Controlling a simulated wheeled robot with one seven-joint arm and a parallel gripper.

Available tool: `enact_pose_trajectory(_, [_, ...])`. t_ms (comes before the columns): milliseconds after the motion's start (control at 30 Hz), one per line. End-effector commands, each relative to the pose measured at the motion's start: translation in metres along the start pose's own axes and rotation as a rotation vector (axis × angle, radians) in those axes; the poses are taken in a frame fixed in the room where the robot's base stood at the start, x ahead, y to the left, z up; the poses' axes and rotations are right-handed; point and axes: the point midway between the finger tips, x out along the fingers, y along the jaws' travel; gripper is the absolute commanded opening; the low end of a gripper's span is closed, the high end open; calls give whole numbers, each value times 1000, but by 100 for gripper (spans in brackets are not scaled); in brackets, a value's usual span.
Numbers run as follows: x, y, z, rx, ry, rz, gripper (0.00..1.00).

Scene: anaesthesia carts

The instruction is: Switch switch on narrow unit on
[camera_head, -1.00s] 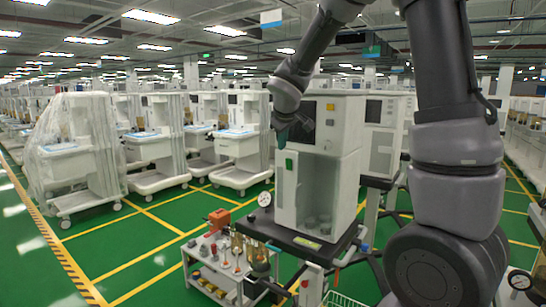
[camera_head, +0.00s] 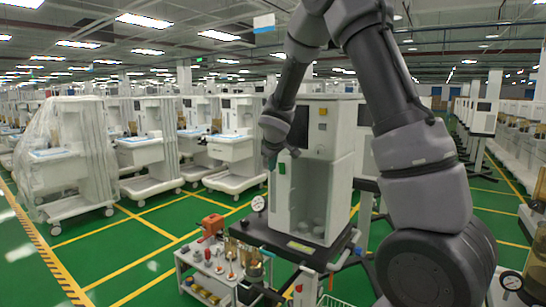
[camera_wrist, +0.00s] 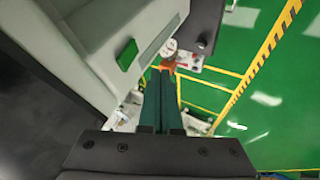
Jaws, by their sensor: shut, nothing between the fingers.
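The narrow unit (camera_head: 340,185) is a tall white cabinet with a dark screen, standing on a black-topped cart. Its switch (camera_head: 281,168) is a small green rocker on the left front edge. The green switch also shows in the wrist view (camera_wrist: 127,55), on a pale panel to the upper left of my fingers. I cannot tell which way it is set. My gripper (camera_wrist: 161,72) has its dark green fingers together, with nothing between them. In the head view my gripper (camera_head: 271,163) is just left of the switch, at about its height; a small gap seems to separate them.
A small white cart (camera_head: 207,270) with an orange item and several tools stands at the lower left of the unit. A round gauge (camera_head: 258,204) is at the black top's left corner. Other white machines fill the left and back. Green floor with yellow lines is open at left.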

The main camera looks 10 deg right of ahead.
Motion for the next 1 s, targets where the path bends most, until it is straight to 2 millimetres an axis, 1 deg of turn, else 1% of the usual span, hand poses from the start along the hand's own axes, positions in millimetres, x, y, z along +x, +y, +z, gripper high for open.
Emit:
enact_pose_trajectory(33, [2,8,0,5,0,2,0])
enact_pose_trajectory(100, [4,16,-1,7,0,2,0])
enact_pose_trajectory(333, [11,32,-2,3,-1,1,0])
enact_pose_trajectory(500, [13,37,-3,1,0,0,0])
enact_pose_trajectory(833, [13,38,-3,1,0,0,0])
enact_pose_trajectory(967, [16,49,-4,5,0,2,0])
enact_pose_trajectory(1000, [15,46,-5,1,1,0,0])
